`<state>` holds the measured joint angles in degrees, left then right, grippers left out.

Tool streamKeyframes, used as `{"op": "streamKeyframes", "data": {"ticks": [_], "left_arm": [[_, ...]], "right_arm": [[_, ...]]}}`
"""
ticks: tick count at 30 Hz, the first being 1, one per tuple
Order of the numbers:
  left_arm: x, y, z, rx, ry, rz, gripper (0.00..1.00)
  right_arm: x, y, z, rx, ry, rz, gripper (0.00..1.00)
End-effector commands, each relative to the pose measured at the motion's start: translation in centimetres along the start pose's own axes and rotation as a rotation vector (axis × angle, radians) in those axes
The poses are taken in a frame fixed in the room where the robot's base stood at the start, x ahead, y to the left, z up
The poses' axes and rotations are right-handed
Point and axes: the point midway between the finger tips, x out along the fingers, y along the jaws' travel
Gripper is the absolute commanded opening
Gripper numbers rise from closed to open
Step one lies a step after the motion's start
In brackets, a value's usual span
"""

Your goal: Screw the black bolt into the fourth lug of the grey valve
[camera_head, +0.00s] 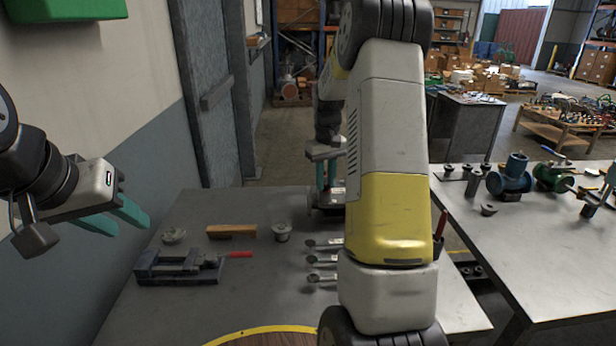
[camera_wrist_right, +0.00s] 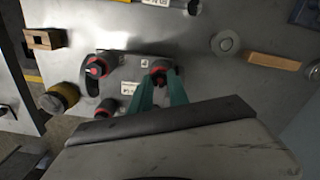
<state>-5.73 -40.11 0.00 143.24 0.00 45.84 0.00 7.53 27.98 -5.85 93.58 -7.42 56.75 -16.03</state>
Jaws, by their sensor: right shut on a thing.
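My right gripper (camera_wrist_right: 160,88) has its teal fingers shut on a small red and black part (camera_wrist_right: 159,66) over a grey plate with white labels (camera_wrist_right: 128,88). I cannot tell whether this part is the black bolt. A similar black part with a red ring (camera_wrist_right: 97,68) stands beside it on the plate. In the head view the right gripper (camera_head: 326,186) points down at the table's far side, partly behind my arm. My left gripper (camera_head: 122,220) is open and empty, in the air left of the table. I cannot clearly make out a grey valve.
A black vise (camera_head: 180,268) with a red handle, a wooden block (camera_head: 232,231), a grey flanged piece (camera_head: 281,232) and several wrenches (camera_head: 322,261) lie on the near table. Blue (camera_head: 511,178) and green (camera_head: 553,176) valves stand on the right table. The near table's left front is clear.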

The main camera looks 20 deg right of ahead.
Motion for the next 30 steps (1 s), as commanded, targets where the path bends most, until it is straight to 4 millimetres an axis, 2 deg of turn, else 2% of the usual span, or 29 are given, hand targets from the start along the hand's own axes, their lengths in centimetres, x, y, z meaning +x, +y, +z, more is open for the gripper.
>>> {"op": "streamKeyframes", "data": {"ticks": [12, 18, 21, 28, 29, 30], "left_arm": [[0.00, 0.00, 0.00, 0.000, 0.000, 0.000, 0.36], [0.00, 0.00, 0.00, 0.000, 0.000, 0.000, 0.36], [0.00, 0.00, 0.00, 0.000, 0.000, 0.000, 0.36], [0.00, 0.00, 0.00, 0.000, 0.000, 0.000, 0.36], [0.00, 0.00, 0.00, 0.000, 0.000, 0.000, 0.36], [0.00, 0.00, 0.00, 0.000, 0.000, 0.000, 0.36]], "right_arm": [[0.09, -0.14, 0.00, 0.716, -0.002, 0.000, 0.00], [0.12, -0.10, 0.03, 1.008, -0.002, 0.001, 0.00], [0.12, -0.06, 0.04, 1.069, -0.002, 0.001, 0.00], [0.12, -0.05, 0.05, 1.077, -0.002, 0.000, 0.00], [0.12, -0.05, 0.05, 1.077, -0.002, 0.000, 0.27], [0.11, -0.05, 0.04, 1.076, -0.002, 0.000, 0.35]]}}
